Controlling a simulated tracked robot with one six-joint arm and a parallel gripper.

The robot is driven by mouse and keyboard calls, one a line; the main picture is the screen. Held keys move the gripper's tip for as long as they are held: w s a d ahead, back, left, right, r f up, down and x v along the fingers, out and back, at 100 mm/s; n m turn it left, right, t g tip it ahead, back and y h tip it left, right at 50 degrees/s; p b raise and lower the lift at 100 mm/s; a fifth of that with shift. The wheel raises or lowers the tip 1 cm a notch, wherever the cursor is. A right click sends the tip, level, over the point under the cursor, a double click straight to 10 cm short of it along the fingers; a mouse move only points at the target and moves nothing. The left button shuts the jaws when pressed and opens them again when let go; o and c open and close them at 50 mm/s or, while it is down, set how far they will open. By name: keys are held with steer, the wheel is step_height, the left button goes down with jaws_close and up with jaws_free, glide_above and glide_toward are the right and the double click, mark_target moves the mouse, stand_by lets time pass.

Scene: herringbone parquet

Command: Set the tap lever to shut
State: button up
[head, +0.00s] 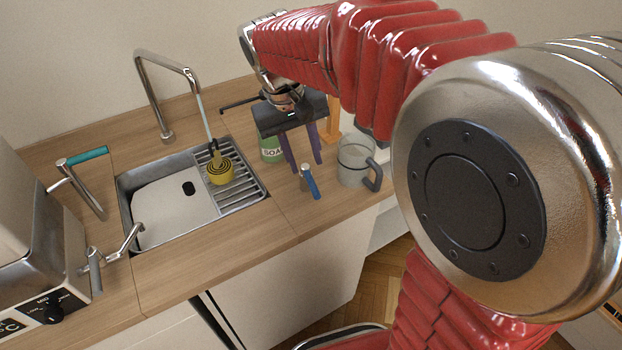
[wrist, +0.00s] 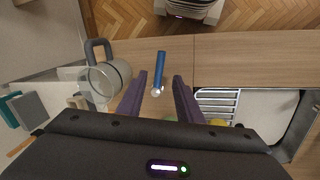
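A tap lever (head: 311,184) with a blue handle and a silver pivot stands on the wooden counter right of the sink. Its handle points toward the counter's front edge; it also shows in the wrist view (wrist: 160,68). My gripper (head: 304,163) is open and empty, pointing down above and just behind the lever. In the wrist view the lever's silver end lies between my fingertips (wrist: 159,78), with no contact visible. The arched silver tap (head: 152,90) stands behind the sink.
A clear jug (head: 353,162) with a grey handle stands close right of my gripper. A green soap bottle (head: 271,150) is behind it. The sink (head: 170,215) is to the left.

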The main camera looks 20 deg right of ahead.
mark_target(312, 185)
steer(key=f, duration=0.2)
steer(key=d+f, duration=0.1)
steer(key=f, duration=0.4)
steer(key=shift+d+f, duration=0.25)
steer(key=shift+f, duration=0.1)
jaws_close()
stand_by(0.4)
